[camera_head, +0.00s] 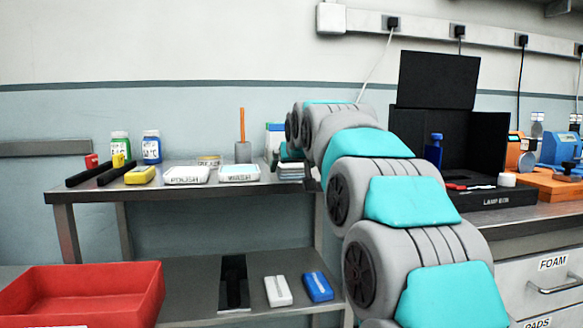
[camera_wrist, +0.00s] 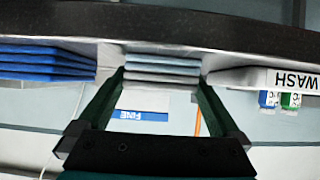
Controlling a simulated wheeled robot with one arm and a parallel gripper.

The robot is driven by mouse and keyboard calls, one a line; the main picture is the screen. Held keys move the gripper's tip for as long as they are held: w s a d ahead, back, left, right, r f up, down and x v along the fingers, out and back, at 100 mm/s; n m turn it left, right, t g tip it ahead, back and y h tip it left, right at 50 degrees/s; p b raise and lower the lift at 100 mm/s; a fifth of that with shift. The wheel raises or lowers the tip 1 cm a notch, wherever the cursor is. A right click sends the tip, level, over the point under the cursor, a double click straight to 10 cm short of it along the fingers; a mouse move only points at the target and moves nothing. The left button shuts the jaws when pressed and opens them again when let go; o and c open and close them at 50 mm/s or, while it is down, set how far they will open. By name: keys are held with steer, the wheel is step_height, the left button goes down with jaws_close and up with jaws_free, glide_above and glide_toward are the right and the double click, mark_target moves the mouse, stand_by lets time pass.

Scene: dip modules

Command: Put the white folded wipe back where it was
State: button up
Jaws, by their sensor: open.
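A stack of several folded wipes (camera_head: 291,171) lies at the right of the upper table, partly behind my arm. The wrist view is upside down; there the stack (camera_wrist: 162,64) shows pale blue and whitish layers. A whitish folded wipe (camera_wrist: 160,87) shows at the stack's upper face, which is lower in that picture. My gripper (camera_wrist: 162,80) is open, with one fingertip on each side of the stack. I cannot tell whether the fingers touch it. In the head view the gripper is mostly hidden by my arm.
A white WASH tray (camera_head: 240,173) stands left of the stack, and blue folded cloths (camera_wrist: 45,65) lie on its other side. A box labelled FINE (camera_wrist: 140,115) and an orange-handled tool (camera_head: 242,135) stand behind. A red bin (camera_head: 85,292) is at front left.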

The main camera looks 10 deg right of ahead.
steer(key=shift+r, duration=0.2)
steer(key=v, duration=1.2)
steer(key=s+f+g, duration=0.4)
steer(key=s+f, duration=0.5)
steer(key=f, duration=0.4)
steer(key=s+f+g, duration=0.3)
steer(key=s+f, duration=0.5)
steer(key=f, duration=0.5)
steer(key=s+f+g, duration=0.3)
steer(key=s+f, duration=0.6)
steer(key=s, duration=0.4)
steer(key=s+f+g, duration=0.4)
steer(key=s+f, duration=0.5)
steer(key=s, duration=0.5)
